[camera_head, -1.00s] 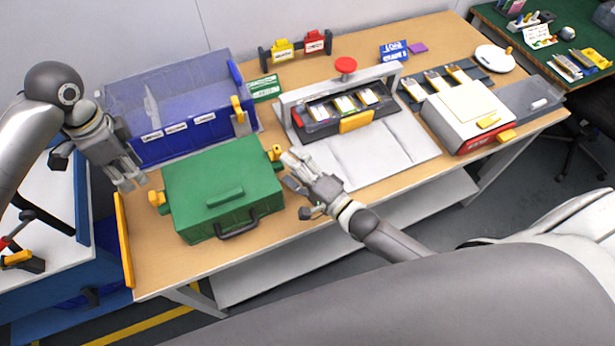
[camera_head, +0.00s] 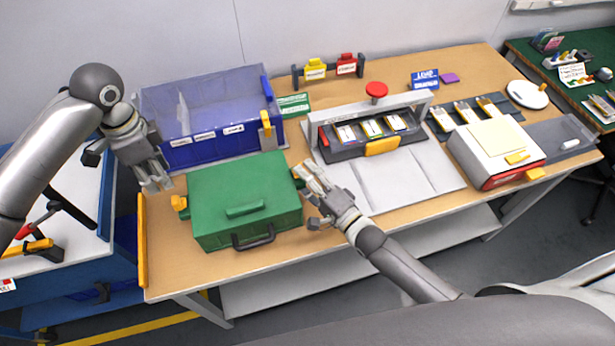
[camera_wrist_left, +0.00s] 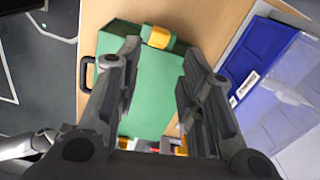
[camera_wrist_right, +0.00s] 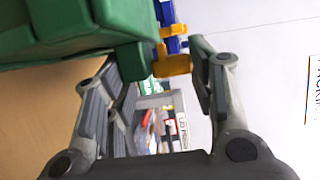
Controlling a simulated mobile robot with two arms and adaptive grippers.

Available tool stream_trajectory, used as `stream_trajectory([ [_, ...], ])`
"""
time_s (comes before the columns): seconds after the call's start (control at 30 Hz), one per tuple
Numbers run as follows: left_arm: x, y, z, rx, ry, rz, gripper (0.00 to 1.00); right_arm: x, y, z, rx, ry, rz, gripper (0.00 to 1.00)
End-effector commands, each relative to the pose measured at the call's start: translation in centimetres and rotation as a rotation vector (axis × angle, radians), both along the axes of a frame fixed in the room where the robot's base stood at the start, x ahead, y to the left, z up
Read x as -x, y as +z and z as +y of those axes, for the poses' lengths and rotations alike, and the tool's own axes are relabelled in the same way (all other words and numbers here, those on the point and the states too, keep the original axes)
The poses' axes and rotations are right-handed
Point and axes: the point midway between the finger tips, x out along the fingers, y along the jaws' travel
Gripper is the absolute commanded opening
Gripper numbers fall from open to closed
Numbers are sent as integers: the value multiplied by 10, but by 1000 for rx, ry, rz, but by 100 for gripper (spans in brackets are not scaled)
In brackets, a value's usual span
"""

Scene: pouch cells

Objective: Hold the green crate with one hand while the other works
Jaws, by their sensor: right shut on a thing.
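The green crate (camera_head: 244,183) lies closed on the near left of the wooden table, its dark handle facing front. A yellow latch (camera_head: 180,203) shows at its left end. My right gripper (camera_head: 310,178) is at the crate's right end. In the right wrist view, its fingers (camera_wrist_right: 165,75) are shut around the crate's green side block and yellow latch (camera_wrist_right: 172,64); the exact contact is hard to see. My left gripper (camera_head: 156,180) is open and empty, above and left of the crate. In the left wrist view, the crate (camera_wrist_left: 150,85) shows between its spread fingers.
A blue bin with a clear lid (camera_head: 205,148) stands behind the crate. A grey fixture with pouch cells (camera_head: 325,152) and a red button (camera_head: 376,89) stand to the right. A white box (camera_head: 480,160) is further right. A yellow strip (camera_head: 142,240) edges the table's left side.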

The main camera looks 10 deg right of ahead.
Motion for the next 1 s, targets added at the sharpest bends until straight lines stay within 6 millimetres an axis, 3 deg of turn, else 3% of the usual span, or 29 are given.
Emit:
stream_trajectory([
  [0.1,0,0,0,0,0,0,36,0,0,0,-2,0,1,12],
  [0.4,0,0,0,0,0,0,36,0,0,0,-2,0,2,12],
  [0.7,0,0,0,0,1,0,0,0,0,0,-3,-1,3,12],
  [0.87,0,-1,2,10,67,4,0,0,0,0,-3,-1,3,12],
  [1.0,0,-3,9,38,267,19,0,0,0,0,-3,-1,3,12],
])
